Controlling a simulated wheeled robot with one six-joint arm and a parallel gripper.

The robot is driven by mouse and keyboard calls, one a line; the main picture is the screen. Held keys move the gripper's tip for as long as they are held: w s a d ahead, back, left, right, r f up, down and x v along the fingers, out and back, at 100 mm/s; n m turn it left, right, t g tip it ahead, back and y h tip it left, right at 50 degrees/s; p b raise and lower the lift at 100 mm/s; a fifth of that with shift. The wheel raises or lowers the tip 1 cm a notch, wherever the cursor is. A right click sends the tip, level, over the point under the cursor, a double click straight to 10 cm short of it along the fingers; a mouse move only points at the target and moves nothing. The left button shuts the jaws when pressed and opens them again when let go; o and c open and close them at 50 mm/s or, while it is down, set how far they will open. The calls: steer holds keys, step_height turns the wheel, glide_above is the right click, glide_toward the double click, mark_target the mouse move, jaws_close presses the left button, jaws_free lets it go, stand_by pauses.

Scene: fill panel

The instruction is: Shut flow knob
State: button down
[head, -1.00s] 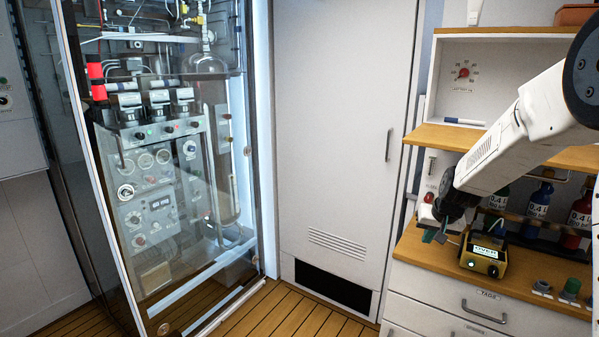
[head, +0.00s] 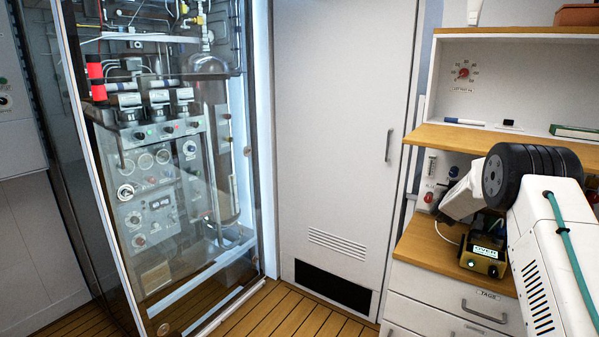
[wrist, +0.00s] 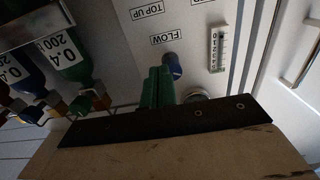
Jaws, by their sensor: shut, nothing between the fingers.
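The flow knob (wrist: 173,66) is a small dark blue knob by the FLOW label (wrist: 168,36) on the pale panel, in the wrist view, which is turned about upside down. It shows small and dark in the head view (head: 453,171). My gripper (wrist: 160,72) has green fingers pressed together with nothing between them. The fingertips are right beside the knob in the wrist view; I cannot tell if they touch it. In the head view my arm hides the fingers.
A scale gauge (wrist: 217,48) is beside the knob. Bottles (wrist: 75,62) stand in a rack near it. A yellow box (head: 483,258) with a display reading OVER sits on the wooden counter (head: 425,250). A red knob (head: 429,197) is low on the panel.

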steer(key=shift+x, duration=2.25)
steer(key=shift+w+a+r, duration=0.15)
steer(key=shift+r, duration=0.15)
steer(key=shift+w+a, duration=0.15)
steer(key=shift+w+a+r, duration=0.1)
steer(key=shift+w+a, duration=0.4)
steer(key=shift+a, duration=0.25)
steer(key=f+v, duration=0.1)
steer(key=v, duration=0.5)
